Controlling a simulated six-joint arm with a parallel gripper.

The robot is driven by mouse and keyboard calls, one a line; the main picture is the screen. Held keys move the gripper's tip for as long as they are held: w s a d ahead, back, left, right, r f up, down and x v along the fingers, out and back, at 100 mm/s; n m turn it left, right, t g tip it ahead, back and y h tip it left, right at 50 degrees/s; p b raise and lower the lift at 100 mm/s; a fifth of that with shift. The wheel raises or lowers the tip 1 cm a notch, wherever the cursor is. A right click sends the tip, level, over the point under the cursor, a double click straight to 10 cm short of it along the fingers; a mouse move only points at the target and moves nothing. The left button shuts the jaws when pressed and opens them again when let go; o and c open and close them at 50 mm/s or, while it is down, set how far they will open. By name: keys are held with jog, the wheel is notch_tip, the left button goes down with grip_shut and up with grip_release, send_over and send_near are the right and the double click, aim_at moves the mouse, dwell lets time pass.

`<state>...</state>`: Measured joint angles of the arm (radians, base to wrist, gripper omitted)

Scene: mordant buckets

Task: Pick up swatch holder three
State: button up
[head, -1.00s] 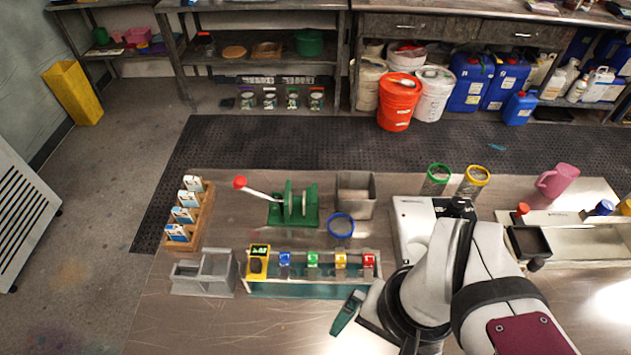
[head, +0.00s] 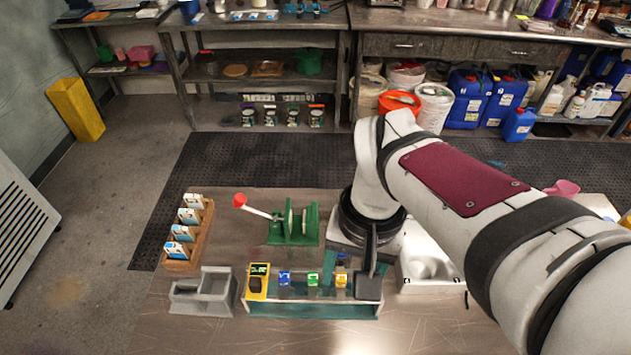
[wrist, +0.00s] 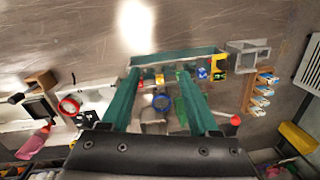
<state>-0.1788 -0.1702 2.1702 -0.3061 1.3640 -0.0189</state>
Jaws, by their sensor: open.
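A teal-fronted trough (head: 310,309) carries a row of coloured clip-like pieces: blue (head: 284,279), green (head: 313,280) and yellow (head: 341,279). In the wrist view a red one (wrist: 145,83) also shows. A wooden rack (head: 207,222) at the left holds several upright blue-and-white cards (head: 180,233). No number is readable, so I cannot tell which piece is holder three. My gripper (head: 347,283) is open and empty above the right part of the trough, fingers pointing down. In the wrist view the yellow and green pieces appear between its teal fingers (wrist: 160,76).
A yellow device (head: 258,283) stands at the trough's left end, beside a grey compartment box (head: 202,291). A green press with a red-knobbed lever (head: 293,226) stands behind. A blue-ringed jar (wrist: 162,102) shows in the wrist view.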

aim_at(313, 276)
jog(key=w+a+f+n, duration=0.25)
jog(key=w+a, duration=0.25)
jog(key=w, duration=0.4)
jog(key=shift+h, duration=0.4)
jog(key=f, duration=0.9)
jog(key=s+f, duration=0.1)
jog(key=f, duration=0.4)
jog(key=shift+a+f, duration=0.15)
jog(key=shift+a, duration=0.15)
grip_shut()
